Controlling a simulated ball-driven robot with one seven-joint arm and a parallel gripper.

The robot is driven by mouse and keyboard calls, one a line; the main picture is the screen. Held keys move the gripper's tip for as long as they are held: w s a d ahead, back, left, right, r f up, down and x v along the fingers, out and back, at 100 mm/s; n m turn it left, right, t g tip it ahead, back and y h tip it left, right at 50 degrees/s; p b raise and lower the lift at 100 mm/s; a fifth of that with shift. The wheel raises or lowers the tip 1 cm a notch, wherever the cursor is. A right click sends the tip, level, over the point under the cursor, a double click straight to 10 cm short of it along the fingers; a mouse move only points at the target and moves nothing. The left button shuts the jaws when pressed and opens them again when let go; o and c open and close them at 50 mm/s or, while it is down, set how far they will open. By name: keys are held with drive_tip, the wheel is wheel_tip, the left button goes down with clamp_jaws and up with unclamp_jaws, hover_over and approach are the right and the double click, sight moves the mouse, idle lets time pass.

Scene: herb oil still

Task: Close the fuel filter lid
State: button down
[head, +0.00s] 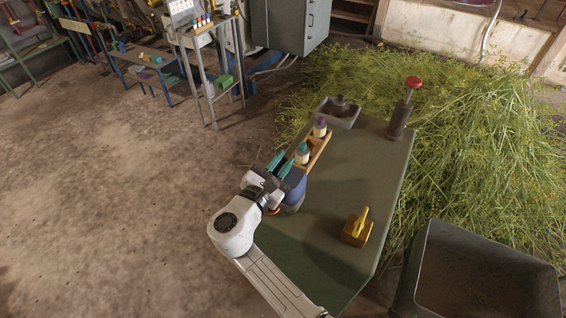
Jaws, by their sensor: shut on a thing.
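A rounded blue body (293,190), which looks like the fuel filter, stands on the green table (335,200) near its left edge. My gripper (281,163) is at the upper left side of this blue body, with its teal fingers pointing up and right in the picture. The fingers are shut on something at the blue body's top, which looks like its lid. My wrist hides part of the blue body, and the lid's edge and angle cannot be made out.
A wooden rack (317,153) with small bottles stands just beyond my gripper. Behind it are a grey tray (339,111) and a dark cylinder with a red knob (412,84). A yellow-handled block (356,229) sits at right. The table's middle is clear. Cut herbs (470,140) lie beyond.

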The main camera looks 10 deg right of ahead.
drive_tip(key=c, duration=1.2)
unclamp_jaws()
drive_tip(key=shift+w+a+f, duration=0.15)
drive_tip(key=shift+w+a, duration=0.05)
drive_tip(key=shift+a, duration=0.15)
drive_tip(key=shift+o, duration=0.2)
drive_tip(key=b+v, duration=0.1)
drive_tip(key=v, duration=1)
drive_tip(key=shift+d, duration=0.1)
